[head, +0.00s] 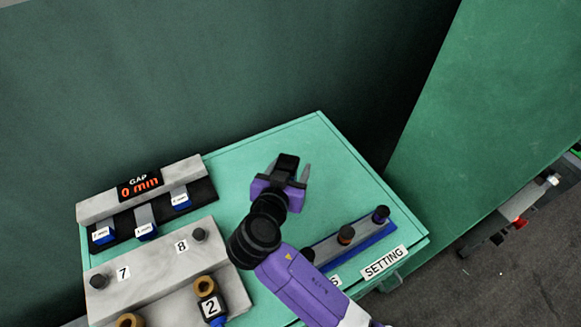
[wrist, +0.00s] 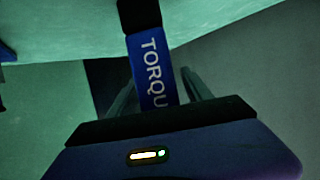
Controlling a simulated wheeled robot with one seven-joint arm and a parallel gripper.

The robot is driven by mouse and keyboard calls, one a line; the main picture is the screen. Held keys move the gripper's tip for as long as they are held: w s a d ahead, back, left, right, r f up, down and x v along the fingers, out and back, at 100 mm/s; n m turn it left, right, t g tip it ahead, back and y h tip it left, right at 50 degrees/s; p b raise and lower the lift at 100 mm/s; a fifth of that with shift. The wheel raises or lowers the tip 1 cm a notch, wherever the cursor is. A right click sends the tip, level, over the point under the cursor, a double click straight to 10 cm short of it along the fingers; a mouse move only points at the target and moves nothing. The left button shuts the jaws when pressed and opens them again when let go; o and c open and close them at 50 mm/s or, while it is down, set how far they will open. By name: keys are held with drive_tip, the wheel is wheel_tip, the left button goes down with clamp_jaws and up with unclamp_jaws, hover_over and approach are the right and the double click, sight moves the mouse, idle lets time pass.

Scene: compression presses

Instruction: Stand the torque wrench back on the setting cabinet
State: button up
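My gripper (head: 289,174) is over the teal top of the setting cabinet (head: 335,150) in the head view, with its fingers pointing away from my body. In the wrist view the torque wrench (wrist: 155,75), a blue bar lettered "TORQU" with a black part above, lies between the fingers of my gripper (wrist: 158,78). The fingers close in on its sides. In the head view a black part (head: 287,163) shows at the fingers, and the rest of the wrench is hidden. Whether it touches the cabinet top cannot be told.
A blue strip with dark knobs (head: 346,236) and the "SETTING" label (head: 384,262) are at the cabinet's front right. A grey block with pegs 7 and 8 (head: 150,258) and the "GAP 0 mm" gauge (head: 140,187) stand at left. The cabinet's back right top is clear.

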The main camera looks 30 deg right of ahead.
drive_tip(key=shift+r, duration=0.1)
drive_tip(key=b+v, duration=0.1)
drive_tip(key=v, duration=1.1)
drive_tip(key=shift+r, duration=0.1)
